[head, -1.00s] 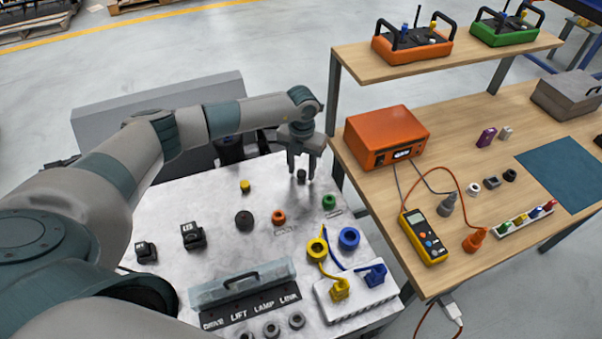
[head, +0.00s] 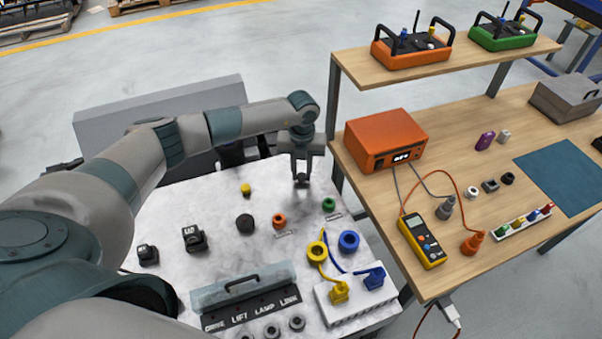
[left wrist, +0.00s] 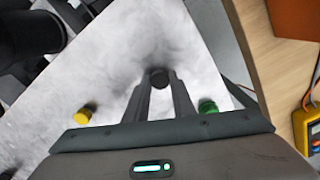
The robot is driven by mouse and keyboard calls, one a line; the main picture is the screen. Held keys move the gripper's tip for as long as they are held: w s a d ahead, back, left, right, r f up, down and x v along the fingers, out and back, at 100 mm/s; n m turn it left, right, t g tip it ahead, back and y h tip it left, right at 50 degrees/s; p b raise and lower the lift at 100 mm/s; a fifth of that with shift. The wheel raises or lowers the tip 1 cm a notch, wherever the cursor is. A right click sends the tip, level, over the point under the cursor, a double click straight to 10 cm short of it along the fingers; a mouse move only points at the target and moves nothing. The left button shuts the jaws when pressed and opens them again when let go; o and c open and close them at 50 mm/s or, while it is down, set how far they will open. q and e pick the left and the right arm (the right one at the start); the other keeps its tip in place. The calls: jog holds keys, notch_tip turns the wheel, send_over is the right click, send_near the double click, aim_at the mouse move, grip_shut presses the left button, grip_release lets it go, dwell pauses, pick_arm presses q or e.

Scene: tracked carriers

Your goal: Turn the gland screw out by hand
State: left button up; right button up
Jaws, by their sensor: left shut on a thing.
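The gland screw, a small dark round knob (head: 301,181), stands at the far right part of the pale panel top (head: 205,270). My left gripper (head: 301,176) points down over it with its two fingers closed on the knob's sides. In the left wrist view the dark knob (left wrist: 158,77) shows between the fingertips (left wrist: 160,84). The fingers hide part of it, and I cannot tell how far it is screwed in. My right gripper is not in view.
A green knob (head: 328,204), an orange one (head: 279,220) and a yellow one (head: 245,190) stand near my left gripper. Blue and yellow cables (head: 348,241) lie nearer. The wooden bench (head: 460,120) with an orange instrument (head: 385,138) borders the panel at the right.

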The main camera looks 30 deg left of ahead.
pick_arm(q)
jog(key=n+p, duration=0.2)
jog(key=n, duration=0.2)
jog(key=shift+d+r, duration=0.1)
jog(key=shift+n, duration=1)
jog(key=shift+p, duration=0.3)
jog(key=shift+n+p, duration=0.55)
jog(key=shift+n, duration=0.25)
jog(key=shift+n+p, duration=0.75)
jog(key=shift+n, duration=0.45)
jog(key=n+p, duration=0.2)
jog(key=n, duration=0.2)
jog(key=shift+p, duration=0.4)
jog(key=shift+n, duration=0.6)
jog(key=shift+n, duration=0.3)
